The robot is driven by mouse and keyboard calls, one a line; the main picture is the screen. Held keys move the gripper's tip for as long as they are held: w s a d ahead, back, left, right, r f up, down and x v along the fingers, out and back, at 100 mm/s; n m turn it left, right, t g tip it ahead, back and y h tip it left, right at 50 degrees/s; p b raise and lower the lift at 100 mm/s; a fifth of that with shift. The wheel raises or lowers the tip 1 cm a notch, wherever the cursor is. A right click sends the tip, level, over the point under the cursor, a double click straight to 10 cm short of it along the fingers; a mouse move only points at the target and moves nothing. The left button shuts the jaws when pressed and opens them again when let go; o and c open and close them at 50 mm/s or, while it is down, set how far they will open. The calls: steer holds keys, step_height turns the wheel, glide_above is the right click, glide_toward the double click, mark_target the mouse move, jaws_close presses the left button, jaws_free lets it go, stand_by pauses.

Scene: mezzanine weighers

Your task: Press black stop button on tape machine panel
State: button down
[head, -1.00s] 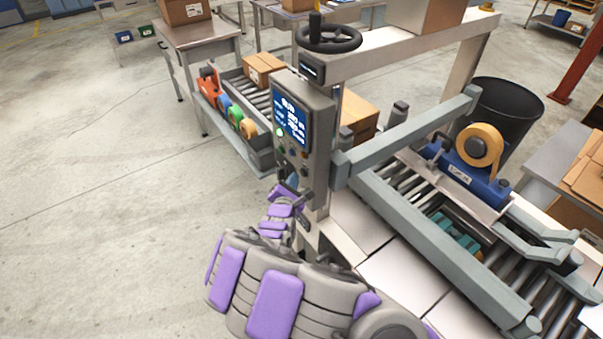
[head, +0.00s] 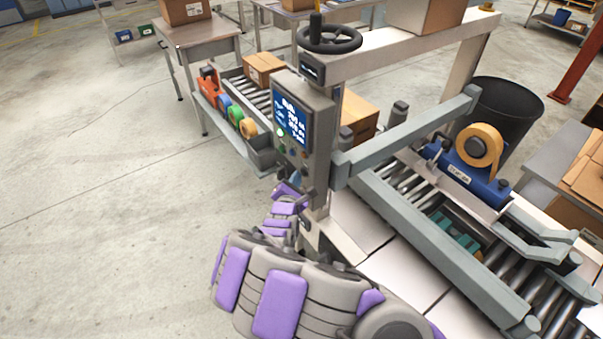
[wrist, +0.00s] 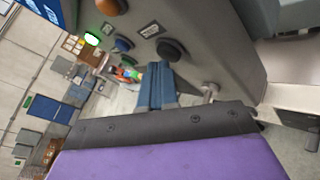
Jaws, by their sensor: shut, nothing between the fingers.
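The tape machine panel (head: 318,135) is a grey box with a lit blue screen (head: 291,120) and buttons below it. In the wrist view the panel face (wrist: 205,50) is tilted. It bears a round black button (wrist: 172,49) beside a small label, a blue button (wrist: 124,44), an orange one (wrist: 112,6) and a lit green one (wrist: 92,39). My gripper (wrist: 157,68) is shut and empty, its blue-grey fingertips just below the black button in the picture. I cannot tell whether they touch it. In the head view my gripper (head: 295,178) is small, at the panel's lower edge.
A side tray with coloured tape rolls (head: 236,118) lies behind the panel to the left. The roller conveyor (head: 430,205) and a blue tape head (head: 478,165) are to the right. A black handwheel (head: 329,38) is above. Open floor (head: 100,170) lies to the left.

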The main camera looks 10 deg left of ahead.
steer(key=shift+w+d, duration=0.15)
stand_by(0.4)
steer(key=shift+s+a+p, duration=0.45)
steer(key=shift+s+a, duration=0.1)
steer(key=shift+s, duration=0.1)
steer(key=s+a+p, duration=0.2)
steer(key=s+a, duration=0.1)
steer(key=shift+s+a, duration=0.15)
steer(key=shift+s, duration=0.25)
stand_by(1.0)
